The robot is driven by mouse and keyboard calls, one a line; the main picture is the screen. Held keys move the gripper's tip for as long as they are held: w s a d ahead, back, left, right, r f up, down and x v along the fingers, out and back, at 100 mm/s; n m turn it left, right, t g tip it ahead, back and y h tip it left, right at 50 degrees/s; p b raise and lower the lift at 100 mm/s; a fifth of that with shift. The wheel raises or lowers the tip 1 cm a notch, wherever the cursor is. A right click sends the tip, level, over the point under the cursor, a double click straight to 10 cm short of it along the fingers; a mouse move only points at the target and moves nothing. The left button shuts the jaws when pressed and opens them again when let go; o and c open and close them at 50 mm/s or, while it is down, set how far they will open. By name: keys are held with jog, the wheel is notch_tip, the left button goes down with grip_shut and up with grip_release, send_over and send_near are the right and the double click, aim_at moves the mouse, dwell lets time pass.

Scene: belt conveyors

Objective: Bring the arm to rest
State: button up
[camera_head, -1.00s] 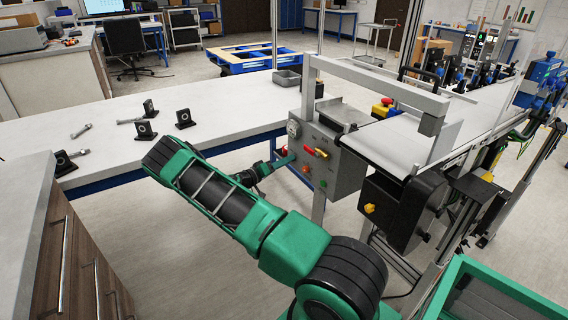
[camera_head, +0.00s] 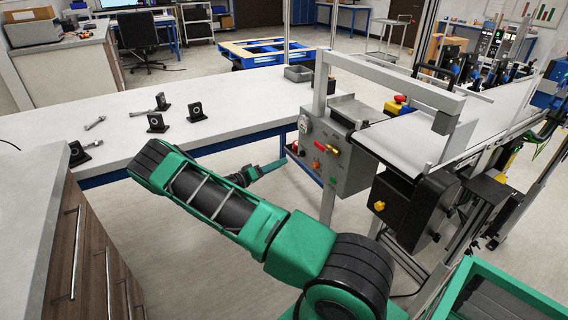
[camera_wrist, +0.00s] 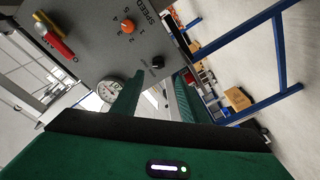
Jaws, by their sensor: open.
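My arm is green and black and stretches out in the head view, its forearm over the gap between the bench and the conveyor. My gripper (camera_head: 270,168) is at its far end, partly hidden behind the forearm, in front of the bench edge and left of the conveyor's control box (camera_head: 335,158). In the wrist view my gripper (camera_wrist: 155,95) shows two green fingers standing apart with nothing between them. The control box (camera_wrist: 95,40) fills the upper left there, with an orange knob (camera_wrist: 128,26), a black knob (camera_wrist: 158,62) and a red-yellow switch (camera_wrist: 54,36). I cannot tell the exact gap.
The white bench (camera_head: 60,122) holds several black brackets and bolts. The belt conveyor (camera_head: 410,140) stands at the right. A wooden drawer cabinet (camera_head: 85,255) is at the lower left, a green-framed bin (camera_head: 510,290) at the lower right. Open floor lies between.

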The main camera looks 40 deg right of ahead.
jog(key=shift+a, duration=0.65)
